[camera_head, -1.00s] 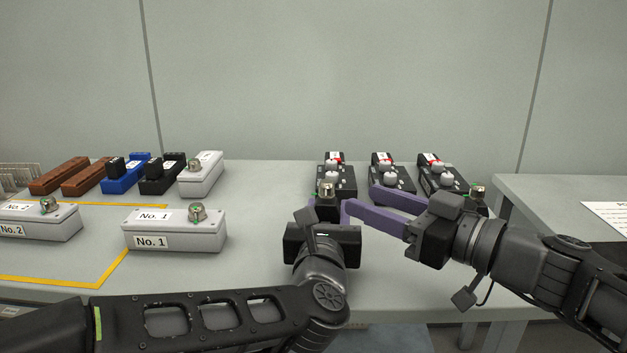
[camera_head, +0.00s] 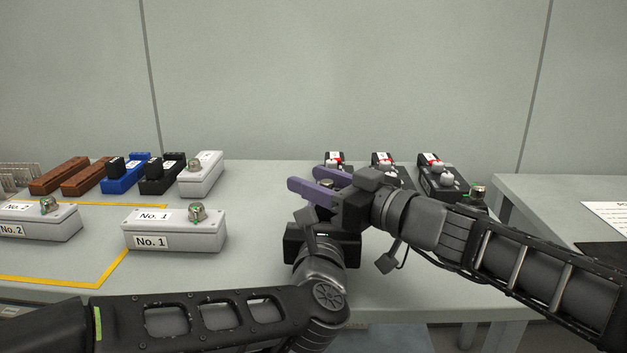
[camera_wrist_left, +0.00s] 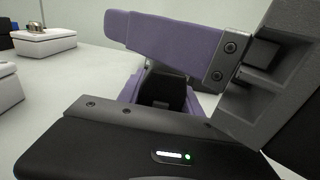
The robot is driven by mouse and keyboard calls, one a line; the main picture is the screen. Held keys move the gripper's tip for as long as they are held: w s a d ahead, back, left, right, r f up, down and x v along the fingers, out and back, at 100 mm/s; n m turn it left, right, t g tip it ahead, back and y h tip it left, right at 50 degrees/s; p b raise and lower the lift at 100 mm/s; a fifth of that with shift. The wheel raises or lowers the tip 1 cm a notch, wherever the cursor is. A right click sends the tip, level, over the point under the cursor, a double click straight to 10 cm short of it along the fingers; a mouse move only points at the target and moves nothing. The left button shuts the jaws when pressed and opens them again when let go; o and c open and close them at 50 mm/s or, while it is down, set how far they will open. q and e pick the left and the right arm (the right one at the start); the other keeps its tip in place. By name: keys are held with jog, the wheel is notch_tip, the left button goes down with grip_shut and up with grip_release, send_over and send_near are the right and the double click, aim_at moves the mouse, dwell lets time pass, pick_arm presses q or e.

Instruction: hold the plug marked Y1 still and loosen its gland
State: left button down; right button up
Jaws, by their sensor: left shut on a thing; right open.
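Three black units with red-and-white labelled ends stand in a row: left (camera_head: 335,158), middle (camera_head: 384,160) and right (camera_head: 432,162). The labels are too small to read, so I cannot make out Y1. My left gripper (camera_head: 312,240) is at the left unit, its fingers mostly hidden behind my right gripper. In the left wrist view it is shut on a dark plug (camera_wrist_left: 163,90), largely hidden. My right gripper (camera_head: 304,178) is open, its purple fingers pointing left above the left gripper, around the plug's place. Whether it touches the gland is hidden.
A grey box marked No. 1 (camera_head: 175,236) and a No. 2 box (camera_head: 40,222) stand on the left. Brown, blue, black and grey housings line up behind them. The bench between the No. 1 box and my grippers is clear.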

jog(key=shift+w+a, duration=0.15)
grip_shut()
dwell(0.4)
